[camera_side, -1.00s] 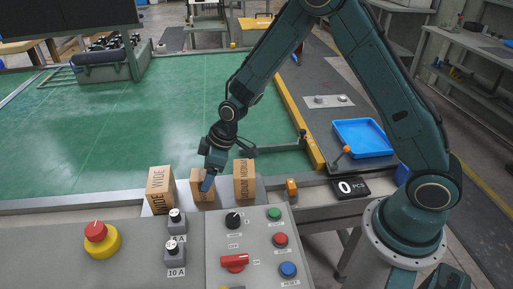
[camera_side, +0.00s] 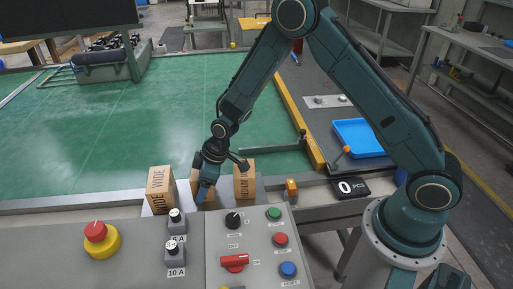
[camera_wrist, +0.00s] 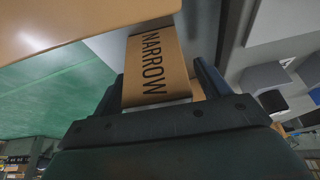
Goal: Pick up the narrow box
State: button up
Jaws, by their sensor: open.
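The narrow box (camera_wrist: 155,62) is brown cardboard with NARROW printed on it. In the wrist view it stands between the two fingers of my open gripper (camera_wrist: 160,85). In the side view my gripper (camera_side: 205,183) points down at the narrow box (camera_side: 195,176) and hides much of it. The narrow box is the middle one of three. I cannot tell whether the fingers touch it.
A box marked WIDE (camera_side: 160,189) stands to the left and a medium box (camera_side: 244,182) to the right, both close by. A control panel (camera_side: 255,250) lies in front. A green surface (camera_side: 110,140) stretches behind. A blue tray (camera_side: 355,137) is further right.

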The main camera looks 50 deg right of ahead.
dwell(0.3)
jog(key=c, duration=1.1)
jog(key=shift+c, duration=0.2)
jog(key=shift+r, duration=0.15)
notch_tip(320, 180, up, 20)
dwell(0.4)
